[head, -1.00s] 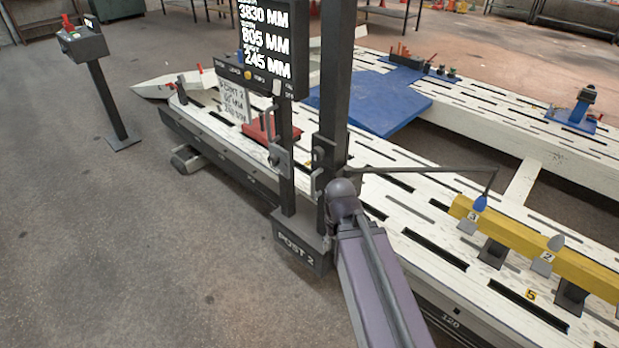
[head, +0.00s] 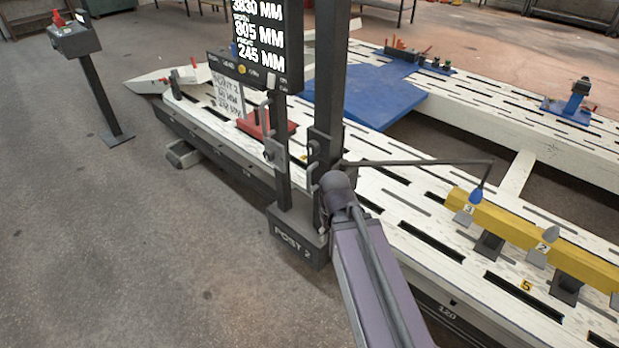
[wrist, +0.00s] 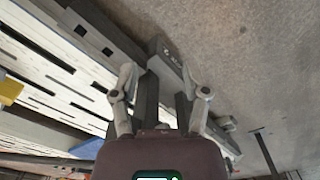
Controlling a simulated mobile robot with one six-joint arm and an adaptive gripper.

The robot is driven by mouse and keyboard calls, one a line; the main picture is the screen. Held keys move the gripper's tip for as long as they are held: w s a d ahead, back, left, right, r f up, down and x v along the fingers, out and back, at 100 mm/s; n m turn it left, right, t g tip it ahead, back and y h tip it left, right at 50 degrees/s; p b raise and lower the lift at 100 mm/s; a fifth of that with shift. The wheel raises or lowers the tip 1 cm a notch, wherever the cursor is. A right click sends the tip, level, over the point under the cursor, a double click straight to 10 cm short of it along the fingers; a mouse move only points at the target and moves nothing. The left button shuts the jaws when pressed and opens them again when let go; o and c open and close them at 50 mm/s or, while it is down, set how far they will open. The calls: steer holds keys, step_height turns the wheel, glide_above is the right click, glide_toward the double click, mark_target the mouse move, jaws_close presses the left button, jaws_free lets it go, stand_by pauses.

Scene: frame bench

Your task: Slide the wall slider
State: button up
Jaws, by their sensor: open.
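A dark upright post (head: 330,90) stands on a base marked POST 2 (head: 297,240) beside the white slotted bench. A carriage with a small handle (head: 316,172) sits low on the post, and a thin rod (head: 420,162) reaches right from there to a blue tip (head: 476,195). I cannot tell for certain which part is the wall slider. My arm is in front of the post's lower part and hides my gripper in the head view. In the wrist view my gripper (wrist: 160,80) is open, its fingers apart, with dark uprights (wrist: 149,102) showing between them; contact cannot be told.
A display (head: 263,40) hangs on the post's left side. The white bench (head: 420,215) carries a yellow beam (head: 540,240), a red block (head: 268,125) and a blue plate (head: 365,97). A pedestal box (head: 75,40) stands far left.

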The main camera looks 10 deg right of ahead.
steer(key=n+t+h+b, duration=0.8)
steer(key=n+h+b, duration=0.8)
steer(key=n+b, duration=0.65)
glide_toward(308, 189)
steer(key=a+r, duration=0.3)
steer(key=r, duration=0.2)
steer(key=shift+s+a+n, duration=0.15)
steer(key=shift+s+n, duration=0.15)
steer(key=shift+n, duration=0.05)
steer(key=x, duration=1.3)
steer(key=shift+d, duration=0.45)
